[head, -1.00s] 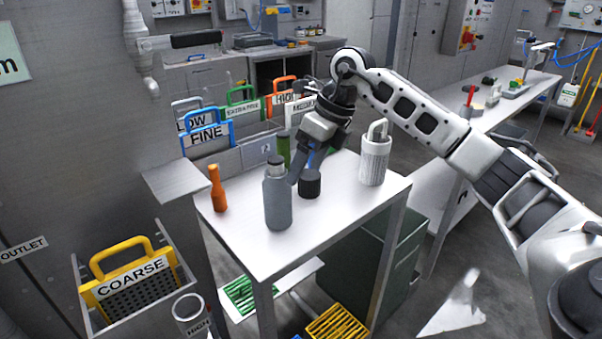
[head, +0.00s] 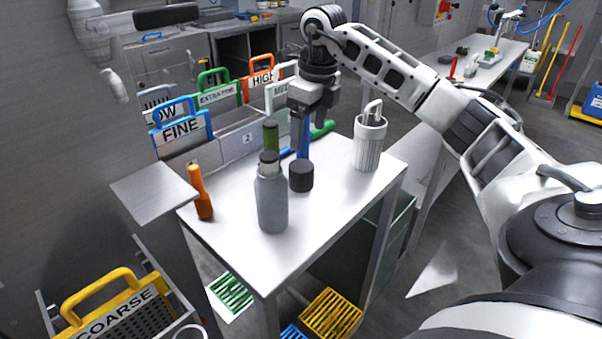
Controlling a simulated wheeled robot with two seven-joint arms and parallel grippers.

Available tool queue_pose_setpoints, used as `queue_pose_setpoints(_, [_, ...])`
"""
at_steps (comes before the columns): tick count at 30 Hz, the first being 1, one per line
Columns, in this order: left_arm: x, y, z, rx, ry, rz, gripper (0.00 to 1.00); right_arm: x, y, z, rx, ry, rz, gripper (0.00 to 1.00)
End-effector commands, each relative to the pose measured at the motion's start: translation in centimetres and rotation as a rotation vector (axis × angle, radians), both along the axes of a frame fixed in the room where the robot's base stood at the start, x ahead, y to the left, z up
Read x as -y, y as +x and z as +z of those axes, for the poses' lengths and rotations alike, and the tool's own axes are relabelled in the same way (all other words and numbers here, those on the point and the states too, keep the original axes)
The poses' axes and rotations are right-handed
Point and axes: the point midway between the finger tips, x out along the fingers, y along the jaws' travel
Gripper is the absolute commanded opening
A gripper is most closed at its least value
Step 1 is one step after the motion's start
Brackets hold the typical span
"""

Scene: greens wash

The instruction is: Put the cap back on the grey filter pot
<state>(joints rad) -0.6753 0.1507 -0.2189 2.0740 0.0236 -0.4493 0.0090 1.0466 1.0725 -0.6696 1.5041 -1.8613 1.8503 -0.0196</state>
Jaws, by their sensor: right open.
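The grey filter pot (head: 272,205) looks like a grey bottle. It stands upright near the front edge of the steel table, with a narrower neck and a dark band at its top (head: 268,158). A short black cylinder, seemingly the cap (head: 301,176), stands on the table just right of the pot, apart from its top. My right gripper (head: 309,132) is open and empty, pointing down above and slightly behind the black cylinder, not visibly touching it. My left gripper is not in view.
A white ribbed pot with a handle (head: 369,146) stands at right. Blue and green handled tools lie at the back. The table's front right (head: 325,215) is clear.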

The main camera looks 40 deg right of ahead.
Motion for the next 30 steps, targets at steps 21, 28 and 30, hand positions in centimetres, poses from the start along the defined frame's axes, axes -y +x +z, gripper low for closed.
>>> queue_pose_setpoints(21, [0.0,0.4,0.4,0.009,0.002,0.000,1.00,-0.3,1.0,-7.6,0.001,0.000,0.001,0.77])
queue_pose_setpoints(28, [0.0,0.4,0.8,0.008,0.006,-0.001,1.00,-0.3,1.4,-9.1,-0.004,0.002,0.000,0.77])
queue_pose_setpoints(30, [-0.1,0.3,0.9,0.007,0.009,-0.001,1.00,-0.3,1.8,-10.1,-0.004,0.003,0.000,0.77])
